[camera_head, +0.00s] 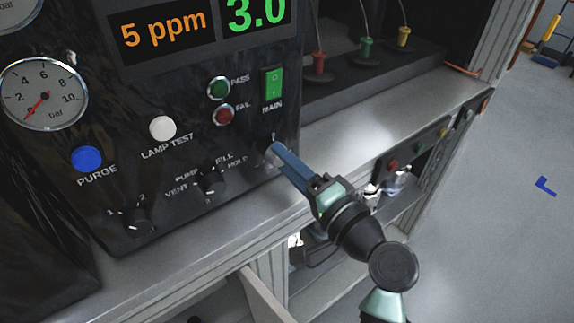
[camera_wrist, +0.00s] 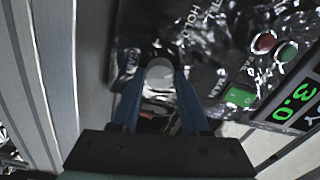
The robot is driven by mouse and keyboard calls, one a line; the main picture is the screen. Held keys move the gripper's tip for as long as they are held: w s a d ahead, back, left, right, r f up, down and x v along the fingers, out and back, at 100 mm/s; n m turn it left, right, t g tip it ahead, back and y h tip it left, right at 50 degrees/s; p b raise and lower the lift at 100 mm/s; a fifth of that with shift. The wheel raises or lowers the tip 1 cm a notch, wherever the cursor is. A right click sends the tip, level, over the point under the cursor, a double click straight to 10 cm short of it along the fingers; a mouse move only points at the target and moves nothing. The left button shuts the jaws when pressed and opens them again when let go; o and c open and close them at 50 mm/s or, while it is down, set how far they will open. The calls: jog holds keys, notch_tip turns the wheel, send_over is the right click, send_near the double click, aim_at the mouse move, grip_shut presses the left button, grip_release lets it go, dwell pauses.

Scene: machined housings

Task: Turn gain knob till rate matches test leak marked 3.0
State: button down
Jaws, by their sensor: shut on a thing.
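My gripper (camera_head: 276,152) reaches the lower right of the black panel (camera_head: 150,95), its blue fingers shut on a small pale knob. In the wrist view the round grey-white knob (camera_wrist: 160,75) sits between the two fingertips of my gripper (camera_wrist: 160,88).
Left of my gripper are the PUMP/VENT/FILL/HOLD selector (camera_head: 210,182) and another black knob (camera_head: 136,221). Above are the green MAIN switch (camera_head: 271,84), PASS and FAIL lamps, LAMP TEST button (camera_head: 162,128) and blue PURGE button (camera_head: 87,159). The metal bench (camera_head: 390,115) to the right is clear.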

dwell(0.3)
jog(key=shift+c, duration=2)
grip_release()
jog(key=shift+s, duration=0.1)
jog(key=b+v, duration=0.1)
jog(key=v, duration=1.2)
jog(key=shift+b, duration=0.3)
